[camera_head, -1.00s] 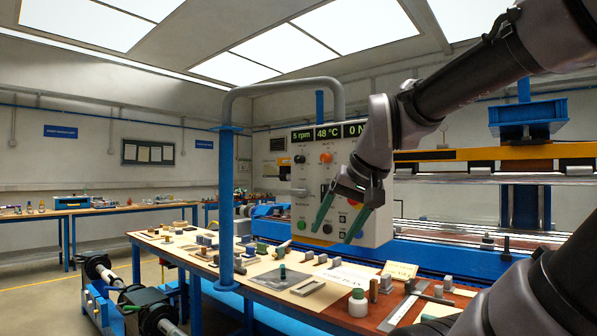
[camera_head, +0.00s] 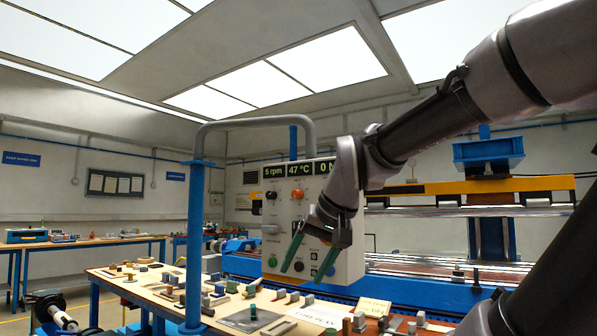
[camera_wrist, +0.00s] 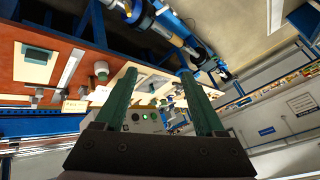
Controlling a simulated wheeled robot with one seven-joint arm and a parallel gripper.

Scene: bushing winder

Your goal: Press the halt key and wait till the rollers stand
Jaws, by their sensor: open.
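The control panel (camera_head: 283,225) is a pale box with readouts of 5 rpm, 47 °C and 0 N. Along its bottom are a green key (camera_head: 272,260), a black key (camera_head: 298,266) and a blue key (camera_head: 331,270). An orange knob (camera_head: 297,195) sits higher up. I cannot tell which key is the halt key; my gripper covers part of the panel. My gripper (camera_head: 302,272) is open and empty, its green fingers in front of the panel's lower part. The panel also shows between the fingers in the wrist view (camera_wrist: 143,124). The rollers (camera_head: 420,211) lie at right.
A workbench (camera_head: 110,285) with many small parts stands below the panel. A blue post with a grey bent pipe (camera_head: 195,240) rises left of the panel. The blue winder frame (camera_head: 400,285) runs behind it to the right.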

